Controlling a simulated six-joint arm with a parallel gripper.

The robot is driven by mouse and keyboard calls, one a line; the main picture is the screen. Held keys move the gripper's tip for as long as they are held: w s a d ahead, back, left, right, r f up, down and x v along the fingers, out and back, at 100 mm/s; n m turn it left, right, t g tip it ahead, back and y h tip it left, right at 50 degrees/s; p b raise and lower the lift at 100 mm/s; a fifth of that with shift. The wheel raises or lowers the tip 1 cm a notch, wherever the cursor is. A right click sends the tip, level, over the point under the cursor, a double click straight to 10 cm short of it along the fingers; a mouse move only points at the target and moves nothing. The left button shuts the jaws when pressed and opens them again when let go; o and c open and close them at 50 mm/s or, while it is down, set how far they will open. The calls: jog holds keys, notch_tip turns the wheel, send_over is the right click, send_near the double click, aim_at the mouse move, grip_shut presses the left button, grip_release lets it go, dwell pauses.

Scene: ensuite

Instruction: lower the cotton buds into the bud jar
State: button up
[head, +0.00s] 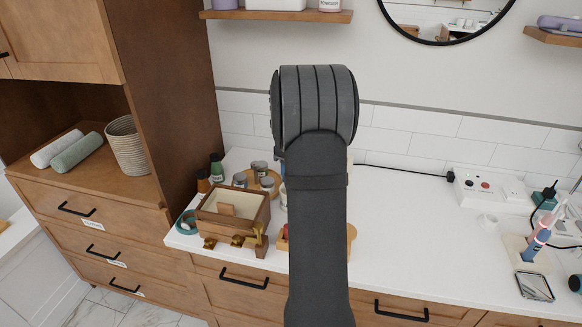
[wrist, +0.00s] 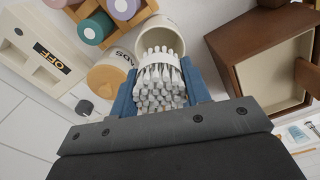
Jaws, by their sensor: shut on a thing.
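In the wrist view, my gripper (wrist: 160,78) has its two blue fingers shut around a bundle of white cotton buds (wrist: 158,92). A pale band circles the bundle. The buds' near tips face the camera, and the far end points toward an open cream jar (wrist: 146,38), which looks like the bud jar. The bundle overlaps the jar's mouth in this view; I cannot tell whether its far end is inside or above the rim. In the head view, my arm hides the gripper, buds and jar.
A wood-topped jar with partly hidden lettering (wrist: 107,78) stands close beside the open jar. A wooden box (wrist: 232,42) is on the other side; it also shows in the head view (head: 225,223). A rack of coloured rolls (wrist: 147,9) is near. The right counter (head: 420,230) has free room.

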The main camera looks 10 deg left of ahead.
jog(key=shift+f, duration=2.35)
jog(key=shift+s+d+f, duration=0.1)
jog(key=shift+s+f, duration=0.1)
jog(key=shift+f, duration=0.5)
jog(key=o, duration=1)
jog(key=shift+o, duration=0.2)
jog(key=shift+w+f, duration=0.15)
jog(key=shift+w, duration=0.05)
jog(key=shift+s+r, duration=0.1)
jog(key=shift+r, duration=0.1)
jog(key=shift+r, duration=0.1)
